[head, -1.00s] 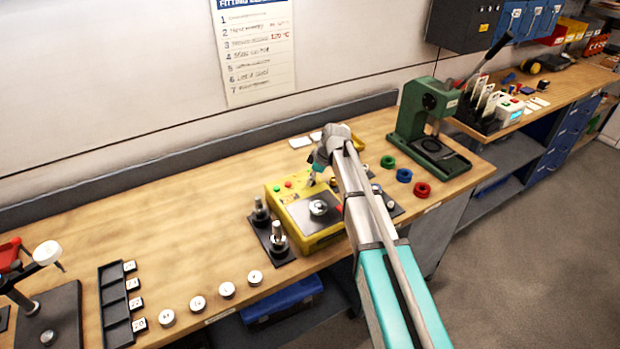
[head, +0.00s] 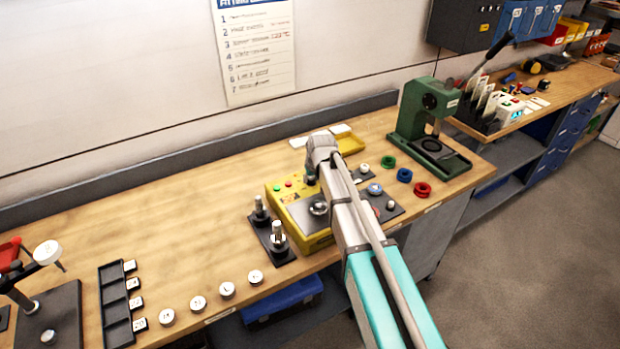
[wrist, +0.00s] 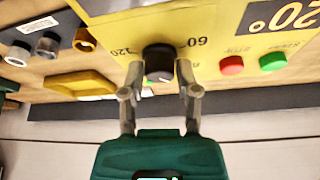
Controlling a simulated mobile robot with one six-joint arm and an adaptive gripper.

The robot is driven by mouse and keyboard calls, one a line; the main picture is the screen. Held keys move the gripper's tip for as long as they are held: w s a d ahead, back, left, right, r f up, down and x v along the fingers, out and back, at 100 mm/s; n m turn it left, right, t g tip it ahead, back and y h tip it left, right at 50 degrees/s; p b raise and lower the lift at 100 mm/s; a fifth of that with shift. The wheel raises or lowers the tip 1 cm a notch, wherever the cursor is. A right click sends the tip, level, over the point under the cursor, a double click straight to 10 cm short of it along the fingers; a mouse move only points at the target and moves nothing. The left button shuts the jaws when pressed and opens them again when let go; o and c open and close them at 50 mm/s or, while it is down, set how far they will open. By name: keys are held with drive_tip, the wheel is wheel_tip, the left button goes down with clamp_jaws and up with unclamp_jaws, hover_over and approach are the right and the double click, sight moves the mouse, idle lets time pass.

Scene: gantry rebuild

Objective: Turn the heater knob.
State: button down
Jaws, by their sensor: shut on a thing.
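The heater is a yellow box (head: 274,202) on the bench in the head view. Its yellow panel (wrist: 207,42) fills the upper part of the wrist view. The black heater knob (wrist: 158,55) sits on that panel between the printed marks 60 and 120. My gripper (wrist: 160,72) is shut on the knob, one finger on each side. The knob's lower face, with a pale mark, shows between the fingers.
A red button (wrist: 231,65) and a green button (wrist: 272,61) are close beside the knob. A black stand with metal posts (head: 278,240) is left of the heater. A green press (head: 412,110) stands to the right, with coloured rings (head: 404,175) near it.

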drive_tip(key=m+h, duration=0.1)
drive_tip(key=m, duration=0.1)
drive_tip(key=m+h, duration=0.1)
drive_tip(key=m, duration=0.4)
drive_tip(key=shift+s+a+h, duration=0.1)
drive_tip(key=shift+s+h, duration=0.15)
drive_tip(key=shift+h, duration=0.15)
drive_tip(key=m+h, duration=0.1)
drive_tip(key=m, duration=0.2)
drive_tip(key=shift+m, duration=0.4)
drive_tip(key=shift+m+g+h, duration=0.5)
drive_tip(key=shift+m+h, duration=0.2)
drive_tip(key=shift+m, duration=1)
drive_tip(key=shift+c, duration=2.2)
unclamp_jaws()
drive_tip(key=shift+a, duration=0.1)
drive_tip(key=shift+o, duration=0.5)
drive_tip(key=shift+w, duration=0.2)
